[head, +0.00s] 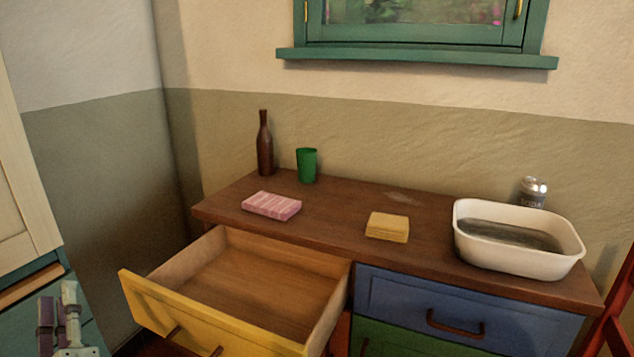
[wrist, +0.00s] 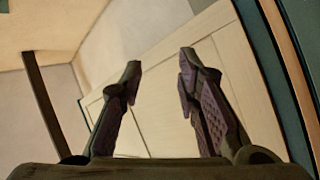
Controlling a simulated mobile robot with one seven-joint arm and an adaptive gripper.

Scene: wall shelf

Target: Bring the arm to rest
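My gripper (head: 57,301) is at the lower left of the head view, in front of the pale cabinet and left of the open yellow drawer. In the wrist view my gripper (wrist: 160,64) has its two fingers well apart with nothing between them. Behind the fingers is a pale panelled door (wrist: 160,100). The gripper touches nothing that I can see. Most of my arm is out of view.
The yellow drawer (head: 180,317) stands pulled out and empty. On the brown dresser top (head: 340,212) are a bottle (head: 265,145), green cup (head: 307,165), pink packet (head: 271,206), yellow sponge-like block (head: 387,227), white basin (head: 515,262) and soda can (head: 532,191). The blue drawer (head: 465,305) is shut.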

